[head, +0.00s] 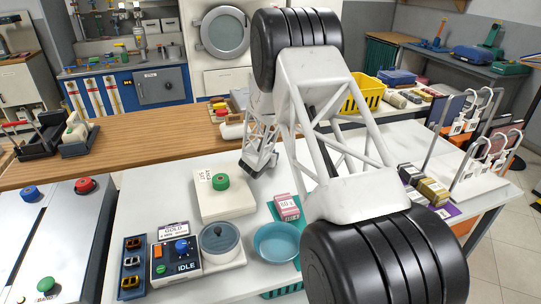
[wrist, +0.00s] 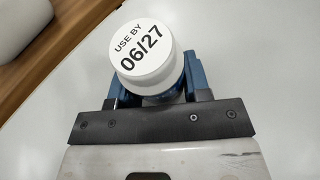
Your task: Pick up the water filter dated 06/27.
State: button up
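The water filter (wrist: 146,52) has a round white cap printed "USE BY 06/27" and a darker blue body below it, mostly hidden. In the wrist view it is between the two blue fingers of my gripper (wrist: 158,88), one finger on each side. The cap covers part of the left finger, so I cannot tell whether both fingers touch the filter. In the head view my gripper (head: 258,168) is low over the white table, near the wooden counter. The filter cannot be made out there.
A white rounded object (head: 232,131) lies on the wooden counter (head: 140,150) behind my gripper; a white shape shows at the wrist view's upper left (wrist: 20,24). A cream box with a green knob (head: 221,182) is in front to the left. A blue bowl (head: 277,243) stands nearer.

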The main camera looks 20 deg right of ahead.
jog(key=c, duration=0.4)
jog(key=shift+r, duration=0.1)
jog(key=shift+r, duration=0.75)
notch_tip(320, 180, up, 2)
jog(key=shift+r, duration=0.1)
jog(key=s+a, duration=0.1)
jog(key=s, duration=0.9)
jog(key=s+a+r, duration=0.1)
jog(key=s, duration=0.4)
jog(key=shift+s+a, duration=0.3)
jog(key=shift+s, duration=0.1)
